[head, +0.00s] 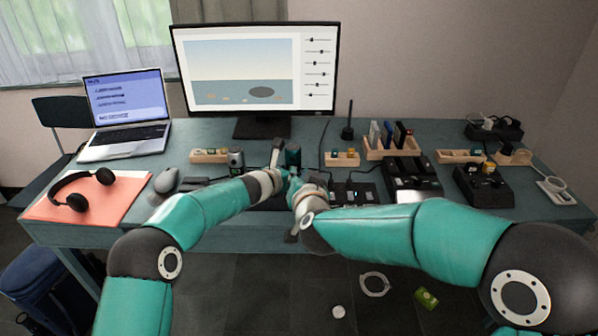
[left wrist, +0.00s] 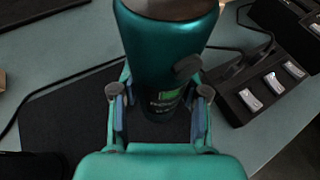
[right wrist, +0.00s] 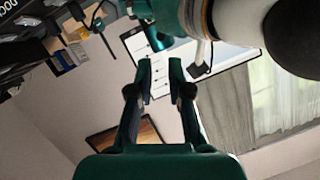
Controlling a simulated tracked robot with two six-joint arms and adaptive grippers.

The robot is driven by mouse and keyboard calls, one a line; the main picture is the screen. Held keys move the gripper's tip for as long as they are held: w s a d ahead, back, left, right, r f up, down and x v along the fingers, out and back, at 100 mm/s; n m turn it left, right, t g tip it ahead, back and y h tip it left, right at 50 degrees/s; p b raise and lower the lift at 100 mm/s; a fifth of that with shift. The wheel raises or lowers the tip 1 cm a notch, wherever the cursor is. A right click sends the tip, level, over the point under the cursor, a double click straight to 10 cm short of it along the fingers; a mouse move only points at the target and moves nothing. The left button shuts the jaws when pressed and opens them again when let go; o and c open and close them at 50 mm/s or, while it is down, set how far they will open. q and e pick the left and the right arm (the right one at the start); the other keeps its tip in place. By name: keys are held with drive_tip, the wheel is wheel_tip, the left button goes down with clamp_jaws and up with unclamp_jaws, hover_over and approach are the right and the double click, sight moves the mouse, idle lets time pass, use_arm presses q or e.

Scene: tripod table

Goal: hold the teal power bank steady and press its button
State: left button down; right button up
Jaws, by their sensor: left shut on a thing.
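The teal power bank (left wrist: 168,45) is a shiny cylinder with a dark top, a green display and small white lettering. My left gripper (left wrist: 160,115) is shut on its lower part, one finger on each side. In the head view the power bank (head: 293,156) stands upright above the desk, partly behind my arms. A dark rounded tab (left wrist: 187,67) shows at its right side; I cannot tell whether this is the button. My right gripper (right wrist: 160,65) has a gap between its fingertips and nothing in it. It is close to my left arm, apart from the power bank.
The desk (head: 385,125) holds a monitor (head: 255,70), a laptop (head: 125,110), a mouse (head: 167,180) and headphones (head: 78,190) on an orange mat. Wooden racks and black docks (head: 483,186) fill the right side. A dark mat (left wrist: 70,120) lies under the power bank. Cables run nearby.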

clamp_jaws()
idle(1.4)
